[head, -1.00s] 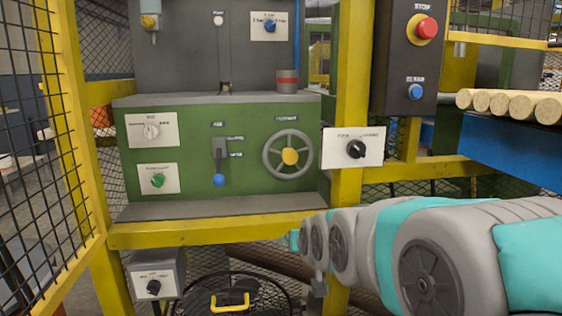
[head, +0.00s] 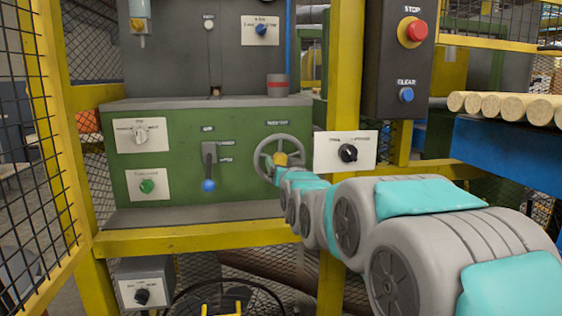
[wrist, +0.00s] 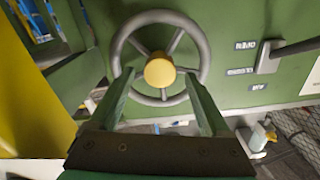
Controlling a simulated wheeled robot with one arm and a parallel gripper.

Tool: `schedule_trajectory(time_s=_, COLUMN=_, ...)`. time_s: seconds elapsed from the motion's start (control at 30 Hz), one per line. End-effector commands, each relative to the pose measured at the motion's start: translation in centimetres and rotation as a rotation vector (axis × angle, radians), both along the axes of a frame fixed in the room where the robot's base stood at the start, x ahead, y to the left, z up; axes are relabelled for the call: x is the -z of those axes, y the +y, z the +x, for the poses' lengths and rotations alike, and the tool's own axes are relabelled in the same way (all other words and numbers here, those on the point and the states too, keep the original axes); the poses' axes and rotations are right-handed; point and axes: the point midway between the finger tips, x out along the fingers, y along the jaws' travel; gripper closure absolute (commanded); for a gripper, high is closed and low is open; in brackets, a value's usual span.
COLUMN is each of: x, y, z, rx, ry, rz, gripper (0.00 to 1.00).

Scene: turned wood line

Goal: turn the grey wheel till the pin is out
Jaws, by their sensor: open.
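The grey wheel (head: 283,136) has several spokes and a yellow hub, and sits at the right of the green panel. In the wrist view the wheel (wrist: 203,52) faces me, with its yellow hub (wrist: 160,71) near the middle. My gripper (wrist: 159,76) is open and empty. Its two fingers are spread either side of the hub, over the lower rim in the picture. I cannot tell whether they touch the rim. In the head view my arm hides the wheel's lower right part and my gripper is hard to make out. I cannot identify the pin.
A lever with a blue knob (head: 208,185) hangs left of the wheel. A white plate with a black knob (head: 347,153) is close at its right, on the yellow post (head: 346,60). A grey ledge (head: 190,213) runs below. A red stop button (head: 412,32) is at upper right.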

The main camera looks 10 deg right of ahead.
Motion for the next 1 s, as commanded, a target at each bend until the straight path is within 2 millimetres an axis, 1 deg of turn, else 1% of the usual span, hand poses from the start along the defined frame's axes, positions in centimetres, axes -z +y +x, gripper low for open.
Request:
schedule_trajectory(time_s=0.1, x=0.3, y=0.0, z=1.7, rx=0.0, ry=0.005, rz=0.0, gripper=0.19)
schedule_trajectory(time_s=0.2, x=0.1, y=0.0, z=2.8, rx=-0.001, ry=0.003, rz=0.0, gripper=0.19)
schedule_trajectory(time_s=0.3, x=0.1, y=0.0, z=3.5, rx=0.0, ry=0.002, rz=-0.001, gripper=0.19)
schedule_trajectory(time_s=0.63, x=0.1, y=0.0, z=3.8, rx=-0.001, ry=0.003, rz=0.0, gripper=0.2)
schedule_trajectory(time_s=1.0, x=0.1, y=0.0, z=3.8, rx=-0.001, ry=0.003, rz=0.0, gripper=0.61)
